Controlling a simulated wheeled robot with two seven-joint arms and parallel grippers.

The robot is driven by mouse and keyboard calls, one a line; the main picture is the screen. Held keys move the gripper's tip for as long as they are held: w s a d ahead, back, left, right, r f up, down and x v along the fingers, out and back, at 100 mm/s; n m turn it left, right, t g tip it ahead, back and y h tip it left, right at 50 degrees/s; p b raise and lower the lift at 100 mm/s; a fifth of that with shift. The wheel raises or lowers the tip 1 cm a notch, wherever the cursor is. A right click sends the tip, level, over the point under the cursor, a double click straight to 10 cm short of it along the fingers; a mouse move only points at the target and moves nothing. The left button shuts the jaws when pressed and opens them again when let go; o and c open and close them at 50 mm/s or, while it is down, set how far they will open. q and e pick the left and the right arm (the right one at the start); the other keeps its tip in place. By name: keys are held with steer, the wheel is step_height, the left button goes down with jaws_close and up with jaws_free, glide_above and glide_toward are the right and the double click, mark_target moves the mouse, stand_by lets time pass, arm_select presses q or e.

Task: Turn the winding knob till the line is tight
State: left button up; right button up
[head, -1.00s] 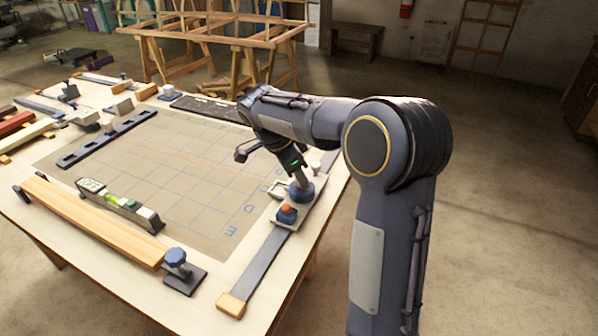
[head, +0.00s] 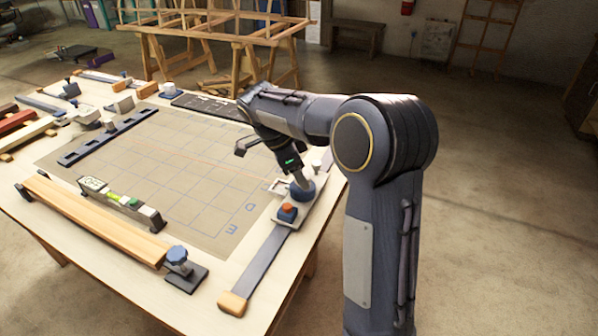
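The winding knob (head: 304,192) is a round blue knob on a pale plate at the right edge of the gridded mat. My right gripper (head: 302,180) points down at it, with its fingertips at the knob's top. The fingers are small and partly hidden, so their opening does not show clearly. A thin orange line (head: 205,163) runs across the mat (head: 185,195) towards the knob's plate. It looks nearly straight, but its tightness is hard to tell. My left gripper is out of view.
An orange-red button on a blue block (head: 288,211) sits just in front of the knob. A spirit level (head: 122,203), a long wooden lath (head: 92,220) and a blue-knobbed clamp (head: 184,268) lie at the front left. A dark slotted bar (head: 108,138) lies behind.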

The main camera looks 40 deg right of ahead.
mark_target(288, 197)
steer(key=shift+o, duration=0.4)
steer(key=shift+r, duration=0.1)
steer(key=p+v, duration=0.1)
steer(key=v, duration=0.6)
steer(key=shift+a+r, duration=0.2)
steer(key=shift+r, duration=0.1)
steer(key=s+a+n+t+y+p, duration=0.2)
steer(key=s+a+n, duration=0.2)
steer(key=s+n, duration=0.3)
steer(key=s+a+f+n+t+y+p, duration=0.1)
steer(key=s+a+n+t+y+p, duration=0.1)
steer(key=s+a+n, duration=0.3)
steer(key=s+a+n+t+y+p, duration=0.2)
steer(key=s+a+n, duration=0.3)
steer(key=s+n, duration=0.4)
steer(key=s+t+y, duration=0.1)
steer(key=s, duration=0.2)
steer(key=shift+a+f+y, duration=0.2)
steer(key=shift+f+y, duration=0.1)
steer(key=shift+y, duration=0.1)
steer(key=shift+t, duration=0.3)
